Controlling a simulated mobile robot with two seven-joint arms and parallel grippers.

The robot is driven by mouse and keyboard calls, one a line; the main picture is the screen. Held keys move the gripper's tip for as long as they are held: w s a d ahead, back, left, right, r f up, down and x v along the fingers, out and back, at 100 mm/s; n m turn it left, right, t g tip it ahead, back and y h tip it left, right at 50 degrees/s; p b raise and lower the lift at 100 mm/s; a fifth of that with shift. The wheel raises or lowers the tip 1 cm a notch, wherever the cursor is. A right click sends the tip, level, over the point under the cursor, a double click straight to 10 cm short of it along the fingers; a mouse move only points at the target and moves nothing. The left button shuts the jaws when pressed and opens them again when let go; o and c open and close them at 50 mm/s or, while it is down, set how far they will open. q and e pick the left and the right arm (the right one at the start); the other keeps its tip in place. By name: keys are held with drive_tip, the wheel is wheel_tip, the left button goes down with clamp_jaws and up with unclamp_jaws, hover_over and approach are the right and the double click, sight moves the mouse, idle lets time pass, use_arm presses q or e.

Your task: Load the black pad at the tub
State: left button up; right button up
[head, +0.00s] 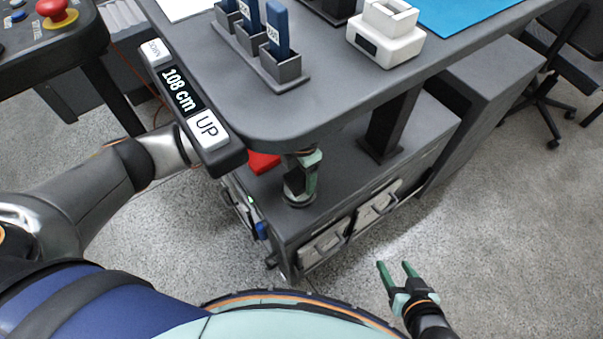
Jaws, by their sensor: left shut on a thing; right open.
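My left gripper (303,181) is under the tabletop's near edge, pointing down, with its wrist partly hidden by the table. It is shut on a small dark piece that looks like the black pad (297,192), close above the grey cabinet below. Its outline is hard to make out, and I cannot tell whether it touches the cabinet. My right gripper (396,274) is open and empty over the floor at the lower right. I cannot make out a tub in this view.
The grey table (330,85) carries a holder (262,62) with blue labelled pieces, a white block (385,35) and a blue mat (455,12). A height panel (188,105) reads 108 cm. A red item (262,162) lies on the cabinet (395,150).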

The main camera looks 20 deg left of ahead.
sight(301, 175)
use_arm(q)
drive_tip(key=shift+f+b, duration=0.45)
drive_tip(key=shift+f, duration=0.1)
idle(1.2)
drive_tip(key=shift+r+p, duration=2.65)
drive_tip(key=shift+r, duration=0.95)
drive_tip(key=shift+f, duration=0.1)
